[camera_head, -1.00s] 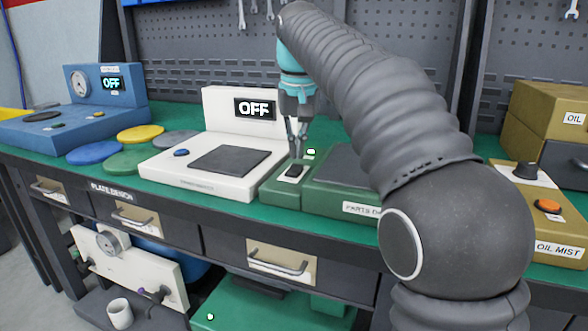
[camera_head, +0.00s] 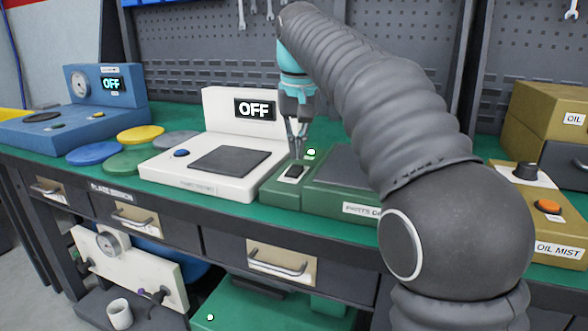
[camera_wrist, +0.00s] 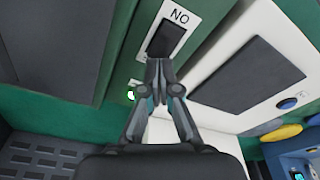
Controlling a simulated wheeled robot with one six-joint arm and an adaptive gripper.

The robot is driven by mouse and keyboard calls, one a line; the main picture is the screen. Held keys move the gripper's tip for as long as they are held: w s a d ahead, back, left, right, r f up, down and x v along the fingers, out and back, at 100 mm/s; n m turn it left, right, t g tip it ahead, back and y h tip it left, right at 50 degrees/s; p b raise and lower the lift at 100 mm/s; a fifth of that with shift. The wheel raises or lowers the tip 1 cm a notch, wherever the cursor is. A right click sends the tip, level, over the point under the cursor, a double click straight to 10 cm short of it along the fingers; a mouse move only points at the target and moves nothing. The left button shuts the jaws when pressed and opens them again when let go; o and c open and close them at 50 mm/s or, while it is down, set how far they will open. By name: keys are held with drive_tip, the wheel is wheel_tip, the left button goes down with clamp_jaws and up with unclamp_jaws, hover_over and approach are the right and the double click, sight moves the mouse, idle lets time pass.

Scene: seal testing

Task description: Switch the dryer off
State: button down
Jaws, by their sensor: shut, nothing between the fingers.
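The dryer is a green box (camera_head: 330,196) with a dark top and a label partly hidden by my arm, reading "PARTS D...". Its black rocker switch (camera_head: 293,172) sits on a light plate at its left end. In the wrist view the switch (camera_wrist: 166,40) has an upside-down "ON" beside it. A lamp (camera_head: 311,152) behind the switch glows whitish green. My gripper (camera_head: 297,156) is shut and empty, pointing down just behind the switch. In the wrist view the fingertips (camera_wrist: 158,66) overlap the switch's near edge; I cannot tell whether they touch it.
A white device (camera_head: 165,175) with an "OFF" display stands close on the left. Coloured discs (camera_head: 125,160) and a blue tester (camera_head: 40,128) lie farther left. An oil mist box (camera_head: 550,228) stands on the right. A pegboard wall (camera_head: 200,60) is behind.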

sight(296, 167)
drive_tip(key=shift+f+b, duration=0.7)
drive_tip(key=shift+f, duration=0.4)
idle(0.6)
wheel_tip(296, 167, up, 5)
drive_tip(key=p, duration=0.5)
drive_tip(key=shift+f, duration=0.1)
drive_tip(key=shift+r, duration=1.1)
